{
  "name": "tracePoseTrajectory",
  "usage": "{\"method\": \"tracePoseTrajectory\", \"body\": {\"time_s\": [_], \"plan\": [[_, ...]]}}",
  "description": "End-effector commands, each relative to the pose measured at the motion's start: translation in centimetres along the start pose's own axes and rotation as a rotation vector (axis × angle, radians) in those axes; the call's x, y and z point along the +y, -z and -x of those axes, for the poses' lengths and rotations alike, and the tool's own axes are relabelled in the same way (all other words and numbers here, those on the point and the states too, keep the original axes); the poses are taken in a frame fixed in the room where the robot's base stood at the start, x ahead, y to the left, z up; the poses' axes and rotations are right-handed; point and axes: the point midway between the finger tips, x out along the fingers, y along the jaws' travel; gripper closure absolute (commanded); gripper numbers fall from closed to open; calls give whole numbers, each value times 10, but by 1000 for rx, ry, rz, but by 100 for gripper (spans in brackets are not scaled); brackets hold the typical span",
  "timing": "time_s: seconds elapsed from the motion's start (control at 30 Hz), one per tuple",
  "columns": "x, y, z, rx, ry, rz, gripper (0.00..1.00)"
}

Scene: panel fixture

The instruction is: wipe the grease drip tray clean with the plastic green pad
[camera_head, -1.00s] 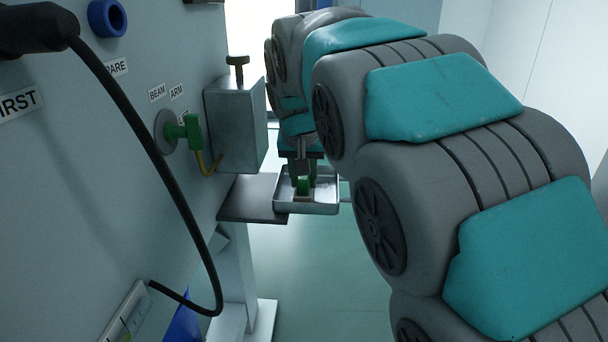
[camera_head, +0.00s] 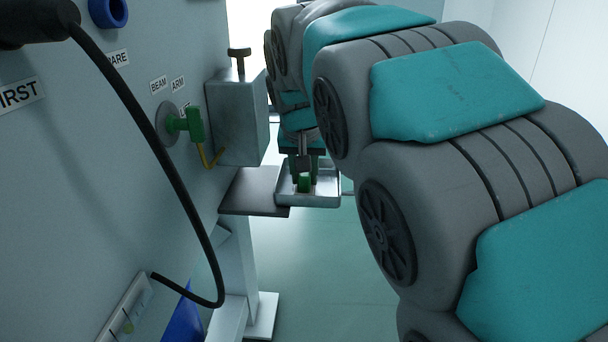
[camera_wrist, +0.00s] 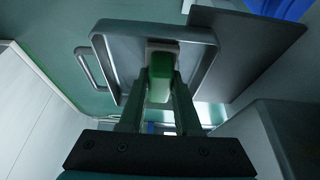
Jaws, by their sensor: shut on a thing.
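The grease drip tray (camera_head: 325,200) is a shallow metal tray with raised rims, beside a dark shelf plate. It also shows in the wrist view (camera_wrist: 103,62), with a loop handle on its left side. My gripper (camera_head: 303,172) is over the tray and points down into it. In the wrist view my gripper (camera_wrist: 160,100) is shut on the green pad (camera_wrist: 161,68), which has a pale lower part. The pad (camera_head: 304,183) is within the tray's rims. I cannot tell whether it touches the tray floor. Any grease is hidden or too small to see.
The dark shelf plate (camera_head: 254,192) adjoins the tray's left. A grey metal box (camera_head: 238,118) with a knob stands above it on the panel (camera_head: 60,180). A green valve handle (camera_head: 195,124) sticks out from the panel. A black cable (camera_head: 150,130) hangs in front.

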Motion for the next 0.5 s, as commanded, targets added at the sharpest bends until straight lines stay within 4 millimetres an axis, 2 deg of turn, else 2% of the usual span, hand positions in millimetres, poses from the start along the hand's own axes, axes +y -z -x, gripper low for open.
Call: {"method": "tracePoseTrajectory", "body": {"time_s": [0.5], "plan": [[0,20,-8,0,0,0,100]]}}
